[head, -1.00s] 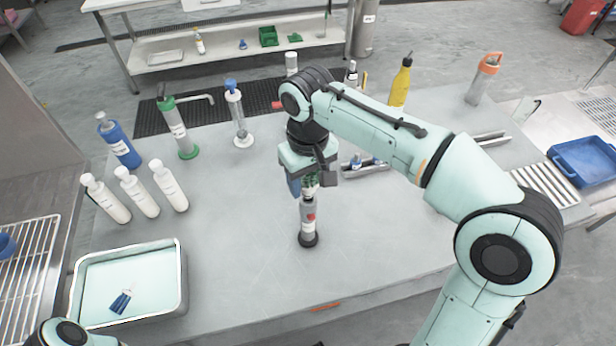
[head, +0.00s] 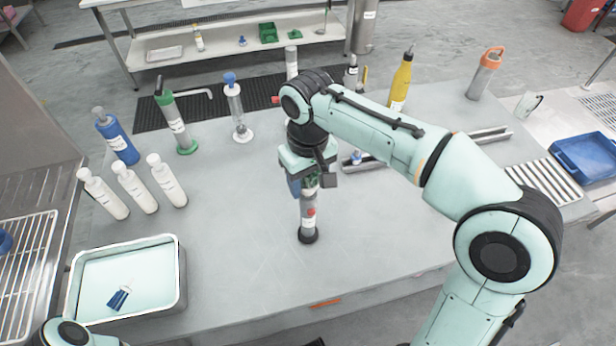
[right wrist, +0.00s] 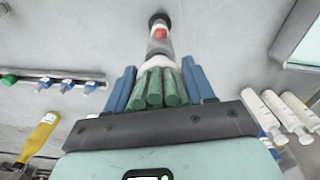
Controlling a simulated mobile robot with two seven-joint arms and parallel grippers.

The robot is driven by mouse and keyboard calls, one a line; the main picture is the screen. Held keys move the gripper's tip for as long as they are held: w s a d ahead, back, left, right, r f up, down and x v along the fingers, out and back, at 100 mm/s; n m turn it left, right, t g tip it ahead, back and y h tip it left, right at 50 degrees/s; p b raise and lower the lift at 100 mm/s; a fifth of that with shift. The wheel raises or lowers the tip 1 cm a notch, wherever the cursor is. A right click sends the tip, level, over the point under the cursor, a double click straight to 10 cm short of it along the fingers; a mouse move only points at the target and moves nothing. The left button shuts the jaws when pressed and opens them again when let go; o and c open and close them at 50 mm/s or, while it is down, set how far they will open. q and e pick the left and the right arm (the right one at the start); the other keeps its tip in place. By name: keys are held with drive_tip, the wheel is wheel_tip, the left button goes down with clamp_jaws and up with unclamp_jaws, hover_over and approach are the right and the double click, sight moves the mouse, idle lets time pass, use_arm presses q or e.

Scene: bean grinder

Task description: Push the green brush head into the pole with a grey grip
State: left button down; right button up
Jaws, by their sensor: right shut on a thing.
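The pole with a grey grip (head: 308,215) stands upright on the table on a dark round foot, with a red mark on its side. It also shows in the right wrist view (right wrist: 159,40). My right gripper (head: 310,182) is directly above it, pointing down. In the right wrist view its blue fingers are shut on the green brush head (right wrist: 160,88), whose several green lobes show between them. A white collar sits between the brush head and the grey pole, in line with both. I cannot tell how deep the joint is. My left gripper is out of view.
A metal tray (head: 177,290) with a blue piece (head: 118,299) is at the front left. White bottles (head: 133,187), a blue bottle (head: 117,137) and a green-based cylinder (head: 175,125) stand at the left. A yellow bottle (head: 401,82) stands behind my right arm.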

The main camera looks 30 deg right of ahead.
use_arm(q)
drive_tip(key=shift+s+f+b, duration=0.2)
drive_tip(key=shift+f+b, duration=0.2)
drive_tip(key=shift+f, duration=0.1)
use_arm(e)
drive_tip(key=shift+f, duration=0.75)
drive_tip(key=o, duration=1.1)
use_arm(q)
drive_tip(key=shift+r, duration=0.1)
use_arm(e)
drive_tip(key=shift+r, duration=0.15)
wheel_tip(320, 180, up, 13)
drive_tip(key=p, duration=0.3)
drive_tip(key=shift+r+p, duration=0.1)
drive_tip(key=shift+p, duration=0.25)
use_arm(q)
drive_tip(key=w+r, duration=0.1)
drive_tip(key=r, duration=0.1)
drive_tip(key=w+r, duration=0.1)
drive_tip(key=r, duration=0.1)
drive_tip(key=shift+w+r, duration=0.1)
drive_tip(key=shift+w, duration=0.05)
